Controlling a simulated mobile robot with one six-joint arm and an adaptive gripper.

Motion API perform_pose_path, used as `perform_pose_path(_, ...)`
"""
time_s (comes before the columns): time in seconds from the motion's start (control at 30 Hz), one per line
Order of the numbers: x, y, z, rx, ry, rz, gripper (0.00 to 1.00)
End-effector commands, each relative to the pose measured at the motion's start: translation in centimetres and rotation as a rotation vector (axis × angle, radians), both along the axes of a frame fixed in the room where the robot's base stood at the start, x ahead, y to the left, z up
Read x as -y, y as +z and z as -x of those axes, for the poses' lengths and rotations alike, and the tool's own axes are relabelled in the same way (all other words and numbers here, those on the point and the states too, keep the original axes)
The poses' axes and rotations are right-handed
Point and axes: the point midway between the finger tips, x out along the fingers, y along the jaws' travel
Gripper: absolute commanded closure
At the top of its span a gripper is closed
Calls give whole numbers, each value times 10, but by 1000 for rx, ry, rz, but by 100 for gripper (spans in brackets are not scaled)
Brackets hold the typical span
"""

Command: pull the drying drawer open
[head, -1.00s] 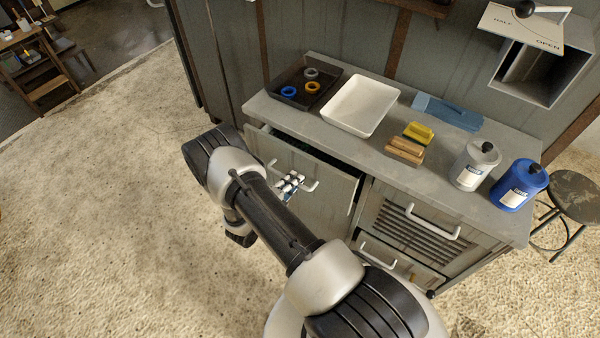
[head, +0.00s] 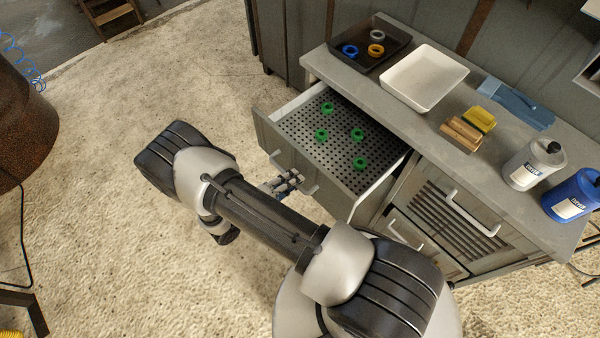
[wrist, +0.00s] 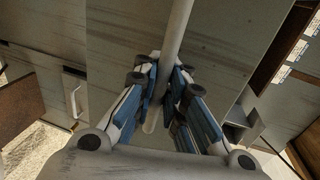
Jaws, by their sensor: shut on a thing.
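The drying drawer (head: 262,143) stands well out from the grey cabinet, with its perforated floor (head: 345,127) showing. Several green rings (head: 357,134) lie on that floor. Its white bar handle (head: 309,190) is on the front, partly hidden by my arm in the head view. In the wrist view my gripper (wrist: 163,85) has its blue-padded fingers on both sides of the handle (wrist: 178,25), shut on it. The drawer front (wrist: 115,40) fills the middle of the wrist view behind the handle. In the head view my gripper (head: 284,183) is at the drawer front.
On the worktop (head: 425,110) are a dark tray (head: 355,58) of rings, a white tray (head: 424,78), brushes (head: 461,134), a grey bottle (head: 531,164) and a blue bottle (head: 574,195). A vented front (head: 456,199) is right of the drawer.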

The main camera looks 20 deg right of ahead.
Motion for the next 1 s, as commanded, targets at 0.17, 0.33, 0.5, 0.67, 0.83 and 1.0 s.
perform_pose_path(0.17,-3,1,0,3,-1,2,100)
perform_pose_path(0.33,-3,2,0,3,-1,2,100)
perform_pose_path(0.5,-2,2,0,3,0,3,86)
perform_pose_path(0.67,-2,1,0,2,0,3,75)
perform_pose_path(0.83,-2,1,0,2,0,2,69)
perform_pose_path(1.0,-2,1,0,2,0,2,69)
